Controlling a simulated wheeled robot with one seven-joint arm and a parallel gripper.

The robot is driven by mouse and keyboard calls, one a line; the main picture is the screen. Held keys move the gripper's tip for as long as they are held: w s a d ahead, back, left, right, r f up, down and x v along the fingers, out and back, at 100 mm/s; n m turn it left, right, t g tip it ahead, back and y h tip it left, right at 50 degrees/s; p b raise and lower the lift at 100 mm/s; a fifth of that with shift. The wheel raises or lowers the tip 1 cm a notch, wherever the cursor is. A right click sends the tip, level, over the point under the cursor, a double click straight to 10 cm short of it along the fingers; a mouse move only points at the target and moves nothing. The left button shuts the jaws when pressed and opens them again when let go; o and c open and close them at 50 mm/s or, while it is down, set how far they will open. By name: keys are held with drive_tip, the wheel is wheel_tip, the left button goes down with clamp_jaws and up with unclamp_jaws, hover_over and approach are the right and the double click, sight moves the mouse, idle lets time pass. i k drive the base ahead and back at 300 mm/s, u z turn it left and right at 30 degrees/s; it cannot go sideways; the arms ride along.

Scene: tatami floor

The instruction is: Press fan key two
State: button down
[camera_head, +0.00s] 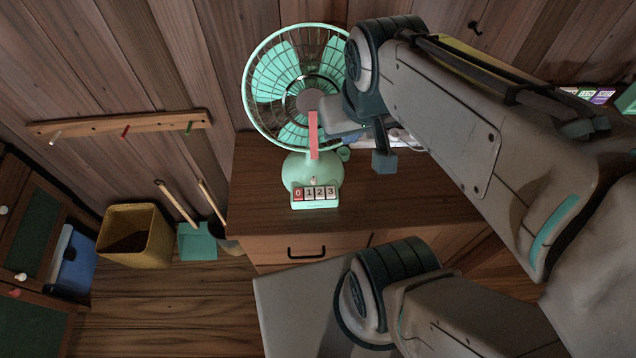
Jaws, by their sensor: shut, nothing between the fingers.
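A mint-green desk fan (303,172) stands on the wooden cabinet top. Its front base carries a row of keys marked 0, 1, 2 and 3. Key 0 (298,194) is red; the others are whitish. Key two (320,193) is third from the left, between key 1 (309,194) and key 3 (331,192). My gripper (313,156) is shut and empty, its pink fingers in front of the fan's hub and neck. In the picture the fingertips are above the key row and apart from it. My arm hides the fan's right edge.
The wooden cabinet (262,190) has a drawer with a dark handle (306,253). A yellow bin (134,238) and a green dustpan (196,242) are on the floor at left. A peg rail (120,123) hangs on the wall. The cabinet top left of the fan is clear.

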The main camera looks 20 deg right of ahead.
sight(319, 191)
drive_tip(key=z, duration=0.7)
drive_tip(key=k, duration=1.1)
drive_tip(key=u, duration=0.9)
drive_tip(key=i, duration=0.5)
drive_tip(key=z, duration=0.05)
